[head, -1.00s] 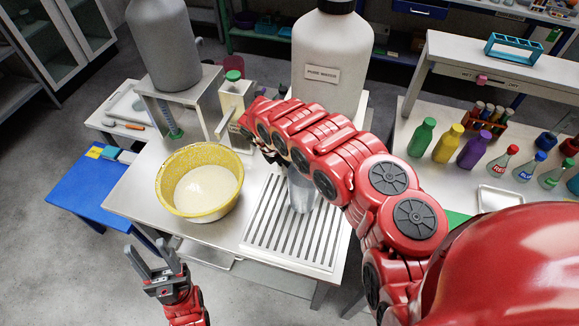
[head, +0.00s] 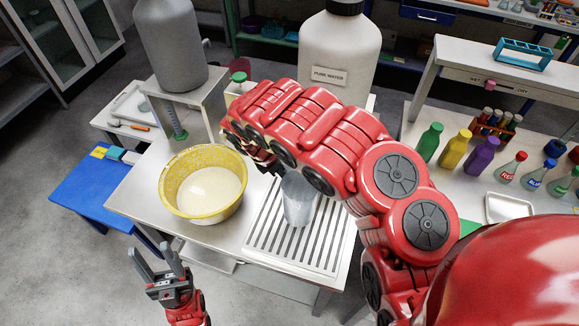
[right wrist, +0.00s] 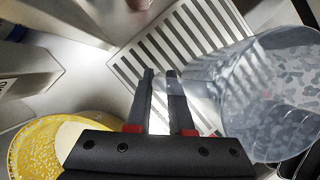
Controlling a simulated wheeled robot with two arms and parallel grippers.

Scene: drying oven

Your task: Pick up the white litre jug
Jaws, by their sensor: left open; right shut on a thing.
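The litre jug (head: 299,203), translucent grey-white, is over the slatted rack (head: 325,240) in the head view. It fills the right side of the right wrist view (right wrist: 272,95). My right gripper (right wrist: 160,75) is shut on the jug at its near side, apparently on the handle. In the head view my red right arm largely hides this gripper and the jug's top edge. I cannot tell for sure whether the jug's base is clear of the rack. My left gripper (head: 150,250) is open and empty, low in front of the table's left part.
A yellow bowl (head: 170,205) of pale liquid stands left of the rack. Behind are a pure water bottle (head: 337,50) and a grey bottle (head: 168,45) on a stand (head: 200,92). Coloured bottles (head: 453,147) stand on the right bench. A blue table (head: 85,195) is at left.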

